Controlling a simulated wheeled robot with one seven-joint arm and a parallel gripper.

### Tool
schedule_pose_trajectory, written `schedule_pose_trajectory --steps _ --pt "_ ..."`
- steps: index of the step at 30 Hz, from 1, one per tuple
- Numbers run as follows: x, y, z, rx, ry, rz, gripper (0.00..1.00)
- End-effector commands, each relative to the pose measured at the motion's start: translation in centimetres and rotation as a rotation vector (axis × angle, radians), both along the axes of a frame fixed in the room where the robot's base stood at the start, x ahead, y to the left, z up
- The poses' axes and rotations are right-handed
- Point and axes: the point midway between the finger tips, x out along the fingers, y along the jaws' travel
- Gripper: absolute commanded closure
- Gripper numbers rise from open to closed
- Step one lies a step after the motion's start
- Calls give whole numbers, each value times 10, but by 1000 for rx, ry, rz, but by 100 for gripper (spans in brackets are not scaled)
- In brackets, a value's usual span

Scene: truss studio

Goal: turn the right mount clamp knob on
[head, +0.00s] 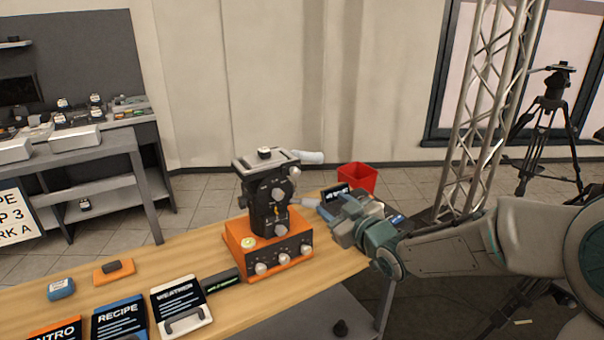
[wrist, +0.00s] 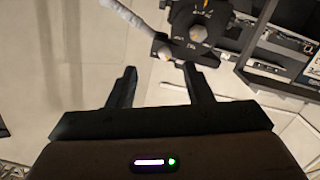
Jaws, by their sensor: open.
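A black tripod head (head: 265,200) with a grey top plate stands on an orange control box (head: 240,236) on the wooden table. Its front carries a round dark knob (head: 278,194) and a lower knob (head: 280,229). The box front has several pale knobs, one at the right end (head: 305,249). I cannot tell which knob is the right mount clamp knob. My gripper (head: 328,212) is to the right of the head, open and apart from it. In the wrist view, my gripper (wrist: 159,70) has empty space between its fingers; the head's dark body with a knob (wrist: 198,33) lies beyond.
Pale handles (head: 308,157) stick out from the head's right side. Cards, including a weather card (head: 182,304), and small blocks (head: 61,288) lie on the table's left part. A metal truss (head: 490,110) rises at right.

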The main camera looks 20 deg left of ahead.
Motion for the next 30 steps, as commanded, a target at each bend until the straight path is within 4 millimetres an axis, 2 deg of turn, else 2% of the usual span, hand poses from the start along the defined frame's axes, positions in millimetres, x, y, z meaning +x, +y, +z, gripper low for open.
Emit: schedule_pose_trajectory --steps 4,10,24,30 --pt "0 11 14 69 -50 44 54" --pt "9 26 17 82 -58 53 54" --pt "62 88 18 80 -55 51 54" --pt "80 108 17 78 -55 50 54"
